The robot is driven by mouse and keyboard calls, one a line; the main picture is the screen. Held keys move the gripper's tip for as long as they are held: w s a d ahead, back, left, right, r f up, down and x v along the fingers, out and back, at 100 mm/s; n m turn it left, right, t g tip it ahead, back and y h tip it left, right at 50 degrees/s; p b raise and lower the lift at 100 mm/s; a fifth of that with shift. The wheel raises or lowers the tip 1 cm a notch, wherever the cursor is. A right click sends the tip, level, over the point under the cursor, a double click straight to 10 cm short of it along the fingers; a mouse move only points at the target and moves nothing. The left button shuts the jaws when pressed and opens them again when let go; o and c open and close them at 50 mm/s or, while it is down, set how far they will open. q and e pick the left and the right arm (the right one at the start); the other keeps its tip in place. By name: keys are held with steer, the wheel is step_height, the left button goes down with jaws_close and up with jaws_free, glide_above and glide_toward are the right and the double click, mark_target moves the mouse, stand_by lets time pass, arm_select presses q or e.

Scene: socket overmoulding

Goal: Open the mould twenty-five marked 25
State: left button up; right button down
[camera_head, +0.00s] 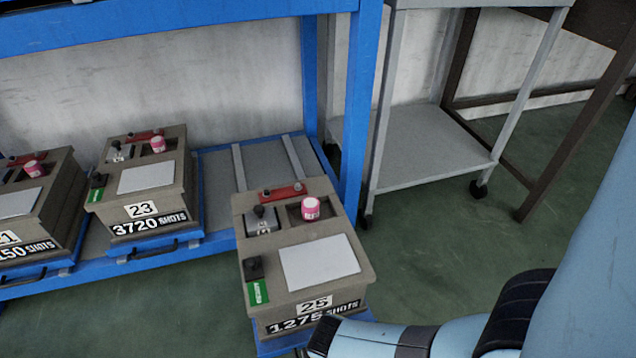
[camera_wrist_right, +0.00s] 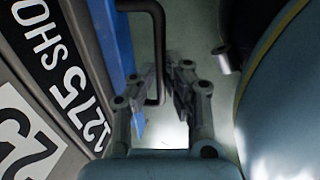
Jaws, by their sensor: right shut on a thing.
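The mould twenty-five (camera_head: 318,222), a grey-brown box marked 25 and "1275 SHOTS", sits on a blue drawer base (camera_head: 268,343) that juts out in front of the rack. Its top has a white plate, a pink-capped part, a red bar and a green tag. In the right wrist view its number face (camera_wrist_right: 85,75) is at the left. My right gripper (camera_wrist_right: 178,78) is shut on the black handle (camera_wrist_right: 159,35) at the front of the blue base. In the head view the fingers are mostly hidden at the bottom edge. My left gripper is not in view.
Mould 23 (camera_head: 147,190) and another mould (camera_head: 38,212) stand to the left on the blue rack (camera_head: 347,130). A bare runner shelf (camera_head: 262,165) lies behind mould 25. A grey wheeled cart (camera_head: 430,150) stands at the right. The green floor (camera_head: 420,240) between is clear.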

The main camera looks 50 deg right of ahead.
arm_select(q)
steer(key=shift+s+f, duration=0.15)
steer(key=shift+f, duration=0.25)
arm_select(e)
steer(key=shift+s+a+f, duration=0.1)
steer(key=shift+s+a, duration=0.15)
steer(key=shift+s, duration=0.3)
steer(key=c, duration=1.4)
jaws_free()
steer(key=shift+w, duration=0.1)
step_height(320, 180, up, 10)
steer(key=shift+r, duration=0.1)
